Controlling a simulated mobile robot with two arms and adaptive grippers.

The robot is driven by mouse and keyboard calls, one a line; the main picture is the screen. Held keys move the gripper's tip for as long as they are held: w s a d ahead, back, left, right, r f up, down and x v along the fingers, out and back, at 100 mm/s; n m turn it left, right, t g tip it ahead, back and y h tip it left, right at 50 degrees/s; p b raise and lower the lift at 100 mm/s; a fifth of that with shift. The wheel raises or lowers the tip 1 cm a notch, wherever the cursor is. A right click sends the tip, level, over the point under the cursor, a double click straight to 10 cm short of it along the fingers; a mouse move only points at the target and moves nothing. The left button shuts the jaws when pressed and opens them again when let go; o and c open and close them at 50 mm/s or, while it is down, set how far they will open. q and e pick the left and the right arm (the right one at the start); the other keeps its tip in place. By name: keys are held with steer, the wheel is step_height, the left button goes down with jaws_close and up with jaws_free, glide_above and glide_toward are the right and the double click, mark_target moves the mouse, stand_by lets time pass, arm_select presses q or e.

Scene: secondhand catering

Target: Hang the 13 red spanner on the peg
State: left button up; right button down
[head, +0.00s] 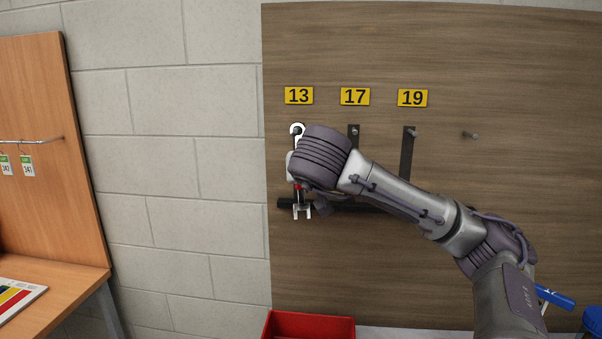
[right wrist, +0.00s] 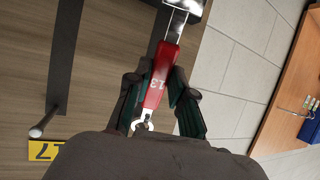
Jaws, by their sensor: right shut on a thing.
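The red spanner (right wrist: 157,82) has a "13" on its red handle. In the right wrist view it lies between the fingers of my right gripper (right wrist: 158,95), which is shut on the handle. In the head view the spanner (head: 297,129) hangs upright in front of the board below the yellow 13 label (head: 299,96), its pale ring end up and its open jaw down. My right gripper (head: 300,186) and wrist hide most of the handle. I cannot tell whether the ring is around the 13 peg or only in front of it. My left gripper is not in view.
The wooden board (head: 510,230) carries 17 (head: 355,97) and 19 (head: 412,98) labels over dark outlines with pegs, and a bare peg (head: 471,135) to the right. A red bin (head: 310,325) stands below. A wooden display with a rail (head: 35,141) is at left.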

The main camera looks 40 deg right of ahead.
steer(key=c, duration=0.9)
jaws_free()
steer(key=shift+c, duration=0.2)
steer(key=shift+a, duration=0.1)
steer(key=v, duration=1.2)
